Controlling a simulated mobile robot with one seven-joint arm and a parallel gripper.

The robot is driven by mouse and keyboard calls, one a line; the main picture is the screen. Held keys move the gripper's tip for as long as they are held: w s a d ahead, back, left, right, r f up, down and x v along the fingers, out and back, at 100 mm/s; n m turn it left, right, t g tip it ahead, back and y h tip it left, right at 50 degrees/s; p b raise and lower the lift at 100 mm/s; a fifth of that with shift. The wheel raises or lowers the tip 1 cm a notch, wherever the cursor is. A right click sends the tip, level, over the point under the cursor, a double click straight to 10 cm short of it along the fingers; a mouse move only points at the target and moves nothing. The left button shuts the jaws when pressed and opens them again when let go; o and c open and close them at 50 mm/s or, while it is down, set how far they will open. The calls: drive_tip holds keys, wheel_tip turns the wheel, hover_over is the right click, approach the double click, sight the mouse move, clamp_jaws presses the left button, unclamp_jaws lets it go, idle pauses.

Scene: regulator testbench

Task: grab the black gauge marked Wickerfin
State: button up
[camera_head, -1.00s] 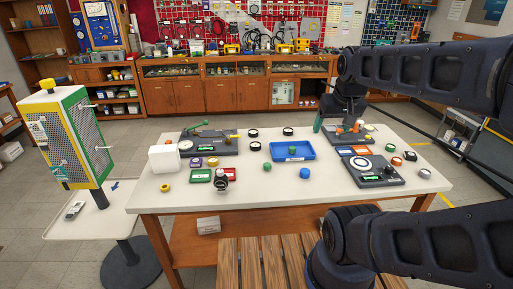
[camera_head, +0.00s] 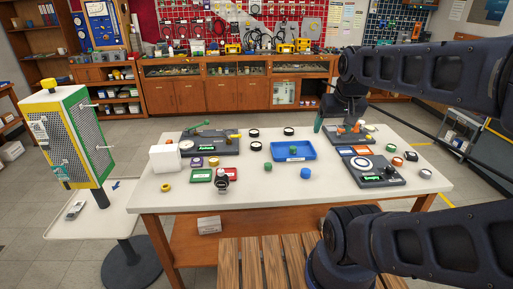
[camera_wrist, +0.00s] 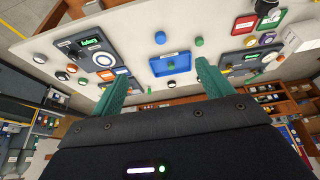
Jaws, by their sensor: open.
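Several black round pieces lie on the white table, and no name on them is readable, so I cannot tell which is marked Wickerfin. In the head view one teal finger (camera_head: 318,122) shows.
A blue tray (camera_head: 310,157) holds a green piece. Dark test panels stand at the back left (camera_head: 222,149) and right (camera_head: 393,176). A white box (camera_head: 164,158) is at the left. The table's front middle (camera_head: 290,192) is mostly clear.

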drive_tip(key=w+a+r+n+g, duration=0.1)
drive_tip(key=w+n, duration=0.2)
drive_tip(key=w, duration=0.4)
drive_tip(key=w+a+n, duration=0.2)
drive_tip(key=w+n, duration=0.1)
drive_tip(key=w, duration=0.4)
drive_tip(key=n+g, duration=0.4)
drive_tip(key=n, duration=1.1)
hover_over(256, 144)
wheel_tip(256, 144, down, 23)
drive_tip(key=shift+w+f, duration=0.15)
drive_tip(key=shift+f, duration=5.4)
drive_tip(key=shift+c, duration=0.2)
drive_tip(key=c, duration=1.2)
drive_tip(key=shift+r, duration=0.1)
